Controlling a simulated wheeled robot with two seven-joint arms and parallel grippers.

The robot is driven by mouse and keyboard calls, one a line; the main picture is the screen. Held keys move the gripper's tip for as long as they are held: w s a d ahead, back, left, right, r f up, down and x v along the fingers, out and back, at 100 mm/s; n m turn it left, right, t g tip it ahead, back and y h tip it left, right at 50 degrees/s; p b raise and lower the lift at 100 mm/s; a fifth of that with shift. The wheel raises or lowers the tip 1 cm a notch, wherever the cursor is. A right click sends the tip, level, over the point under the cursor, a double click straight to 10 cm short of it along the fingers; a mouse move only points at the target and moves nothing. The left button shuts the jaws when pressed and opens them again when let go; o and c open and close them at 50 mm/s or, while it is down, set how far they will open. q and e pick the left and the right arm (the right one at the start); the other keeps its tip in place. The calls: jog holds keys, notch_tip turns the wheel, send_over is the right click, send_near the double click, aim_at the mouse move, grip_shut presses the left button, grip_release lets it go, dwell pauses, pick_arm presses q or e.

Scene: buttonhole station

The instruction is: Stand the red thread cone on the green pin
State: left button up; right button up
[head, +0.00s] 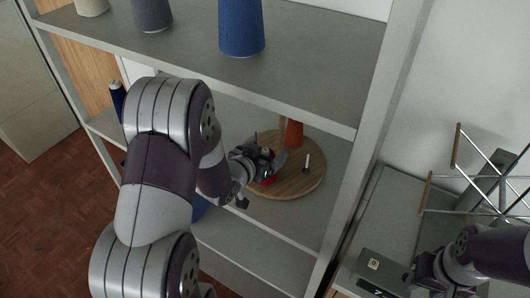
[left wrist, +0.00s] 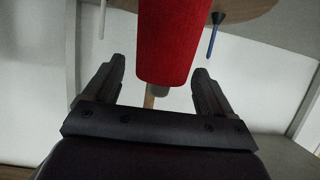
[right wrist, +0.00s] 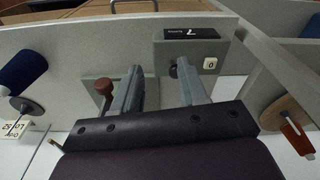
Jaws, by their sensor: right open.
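The red thread cone (left wrist: 172,40) shows in the left wrist view, its narrow grey-tipped end reaching between the fingers of my left gripper (left wrist: 160,72). The fingers are apart, with a gap on the cone's left side; contact on the right is unclear. In the head view my left gripper (head: 256,166) is at the round wooden board, with a patch of the red cone (head: 267,181) showing beside it. I see no green pin; the cone's far end is out of view. My right gripper (right wrist: 162,78) is open and empty.
On the wooden board (head: 290,186) stand a white pin (head: 307,162) and an orange cone (head: 293,132). A blue pin (left wrist: 213,35) shows right of the red cone. The upper shelf (head: 310,70) overhangs; a grey box (head: 382,268) is near my right gripper.

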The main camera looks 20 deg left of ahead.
pick_arm(q)
jog(key=v, duration=1.2)
jog(key=shift+s+r, duration=0.2)
jog(key=shift+s, duration=0.1)
